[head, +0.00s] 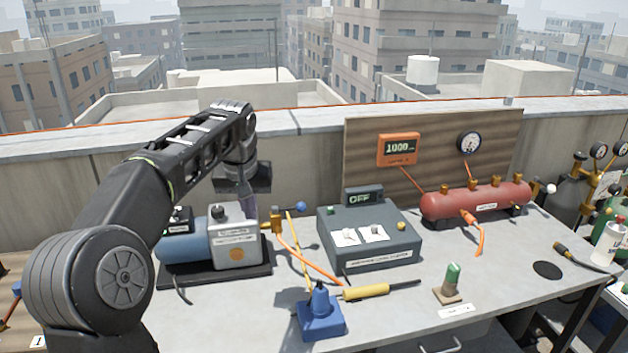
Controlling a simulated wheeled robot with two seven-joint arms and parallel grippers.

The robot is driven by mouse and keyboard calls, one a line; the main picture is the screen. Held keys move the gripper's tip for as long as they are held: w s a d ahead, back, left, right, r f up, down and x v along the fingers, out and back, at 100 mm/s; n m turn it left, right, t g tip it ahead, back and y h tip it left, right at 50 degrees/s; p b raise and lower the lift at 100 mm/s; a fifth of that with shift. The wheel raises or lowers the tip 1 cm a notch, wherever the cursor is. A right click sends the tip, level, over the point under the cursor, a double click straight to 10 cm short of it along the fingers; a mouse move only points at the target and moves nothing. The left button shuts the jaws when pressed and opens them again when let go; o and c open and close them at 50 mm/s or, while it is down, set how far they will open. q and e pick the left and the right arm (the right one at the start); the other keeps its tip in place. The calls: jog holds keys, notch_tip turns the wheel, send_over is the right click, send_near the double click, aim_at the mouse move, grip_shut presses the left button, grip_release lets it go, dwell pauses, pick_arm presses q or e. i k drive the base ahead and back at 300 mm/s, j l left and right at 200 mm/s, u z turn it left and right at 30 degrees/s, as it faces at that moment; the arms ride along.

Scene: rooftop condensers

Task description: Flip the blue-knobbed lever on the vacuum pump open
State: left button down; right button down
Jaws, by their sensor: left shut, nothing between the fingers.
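The vacuum pump (236,250) is a blue and light grey unit on a dark base at the left of the bench. A brass valve (277,220) sits at its right end, with a lever that ends in a blue knob (300,207) pointing right. My left gripper (248,206) points down, shut and empty, just above or behind the right end of the pump, left of the blue knob and apart from it in the picture. Its fingertips are small and partly hard to make out. My right gripper is not in view.
An orange hose (312,258) and a yellow hose run from the valve. A grey box reading OFF (368,235) stands right of it. A blue holder (320,315), a yellow-handled tool (366,292) and a red tank (478,204) are also on the bench.

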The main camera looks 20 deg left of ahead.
aim_at(301, 207)
jog(key=i, duration=0.85)
